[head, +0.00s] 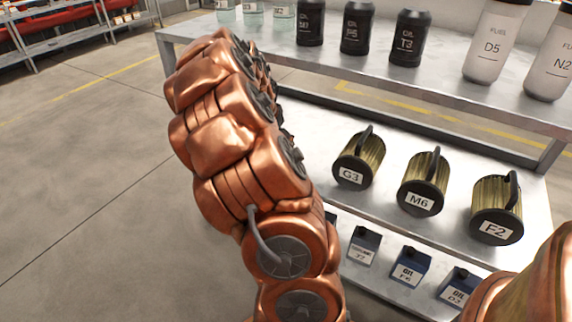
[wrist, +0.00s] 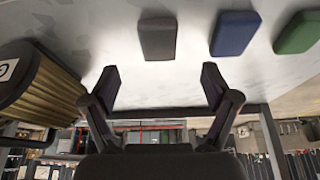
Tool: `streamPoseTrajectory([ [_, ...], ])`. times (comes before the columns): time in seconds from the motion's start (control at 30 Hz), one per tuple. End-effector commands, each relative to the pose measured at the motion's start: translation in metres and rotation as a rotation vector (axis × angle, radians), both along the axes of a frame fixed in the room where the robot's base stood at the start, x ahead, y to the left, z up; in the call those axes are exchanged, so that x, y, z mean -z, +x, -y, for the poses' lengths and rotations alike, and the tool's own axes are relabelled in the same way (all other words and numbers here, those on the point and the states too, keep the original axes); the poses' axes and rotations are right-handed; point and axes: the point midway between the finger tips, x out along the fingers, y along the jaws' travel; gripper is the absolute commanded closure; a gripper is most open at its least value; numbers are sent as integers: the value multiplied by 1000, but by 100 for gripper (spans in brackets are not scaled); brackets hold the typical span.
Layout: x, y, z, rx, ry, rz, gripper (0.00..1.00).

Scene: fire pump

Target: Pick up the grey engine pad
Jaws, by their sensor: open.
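The grey engine pad (wrist: 157,38) is a dark grey rounded block on a light metal surface in the wrist view. It lies just beyond and between my fingertips, near the top of the picture. My gripper (wrist: 160,84) is open and empty, its two dark fingers spread apart. The fingers do not touch the pad. In the head view neither the pad nor my gripper shows; my copper arm covers part of the shelving there.
A blue pad (wrist: 235,33) and a green pad (wrist: 298,32) lie to the right of the grey one. A ribbed canister (wrist: 48,92) stands close by my left finger. Bottles, including D5 (head: 494,45), stand on the upper shelf, with small boxes (head: 408,267) low down.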

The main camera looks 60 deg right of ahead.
Motion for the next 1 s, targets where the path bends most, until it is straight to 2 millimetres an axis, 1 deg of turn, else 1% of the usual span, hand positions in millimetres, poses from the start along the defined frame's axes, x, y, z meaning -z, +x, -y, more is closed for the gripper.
streamPoseTrajectory([
  [0.2,19,-1,9,6,0,2,14],
  [0.47,36,-1,16,4,-3,4,14],
  [0.73,70,-4,28,5,-1,2,14],
  [0.83,75,-4,31,4,-1,1,14],
  [1.0,73,-3,31,3,-1,2,14],
])
